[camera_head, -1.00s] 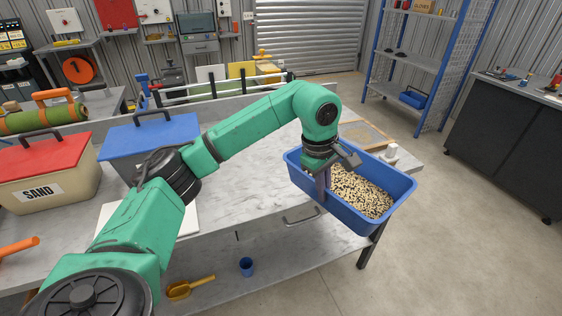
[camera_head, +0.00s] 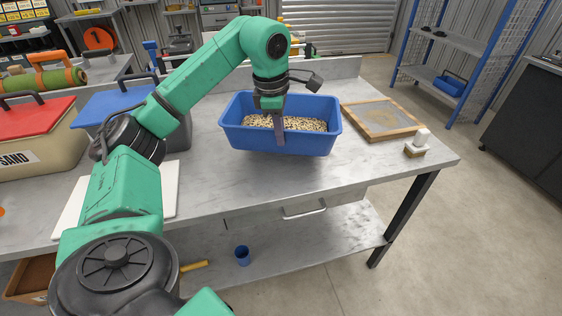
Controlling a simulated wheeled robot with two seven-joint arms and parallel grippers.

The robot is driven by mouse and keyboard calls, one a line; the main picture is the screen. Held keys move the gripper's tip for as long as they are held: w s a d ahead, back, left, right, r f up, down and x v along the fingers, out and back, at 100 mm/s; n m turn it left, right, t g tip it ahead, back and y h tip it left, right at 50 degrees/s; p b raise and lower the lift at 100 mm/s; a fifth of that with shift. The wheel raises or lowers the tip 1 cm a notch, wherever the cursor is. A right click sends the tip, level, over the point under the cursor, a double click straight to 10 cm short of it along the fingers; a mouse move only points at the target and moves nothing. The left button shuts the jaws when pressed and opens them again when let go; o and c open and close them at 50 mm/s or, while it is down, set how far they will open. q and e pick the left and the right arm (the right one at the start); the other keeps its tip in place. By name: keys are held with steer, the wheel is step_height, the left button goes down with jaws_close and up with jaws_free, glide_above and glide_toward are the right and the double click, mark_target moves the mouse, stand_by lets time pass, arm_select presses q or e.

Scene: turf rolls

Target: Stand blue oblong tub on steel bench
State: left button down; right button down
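The blue oblong tub (camera_head: 312,141) is upright over the steel bench (camera_head: 240,185), with speckled grain-like pellets (camera_head: 300,124) inside. Whether its base touches the bench top or hangs slightly above it, I cannot tell. My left gripper (camera_head: 280,133) comes down from above at the tub's near long wall. One finger shows outside the wall, and the gripper is shut on the rim; the other finger is hidden behind the wall. My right gripper is not in view.
A wood-framed sieve (camera_head: 382,119) and a small white-topped brush (camera_head: 417,143) lie right of the tub. A blue-lidded box (camera_head: 105,104) and a red-lidded sand box (camera_head: 35,140) stand at left. A white board (camera_head: 165,190) lies near the front left. Bench in front of the tub is clear.

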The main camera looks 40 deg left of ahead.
arm_select(q)
step_height(320, 180, down, 6)
steer(key=shift+s+r+b, duration=0.1)
steer(key=shift+b, duration=0.2)
steer(key=c, duration=1.5)
jaws_free()
steer(key=o, duration=0.5)
steer(key=shift+d, duration=0.1)
steer(key=shift+c, duration=0.2)
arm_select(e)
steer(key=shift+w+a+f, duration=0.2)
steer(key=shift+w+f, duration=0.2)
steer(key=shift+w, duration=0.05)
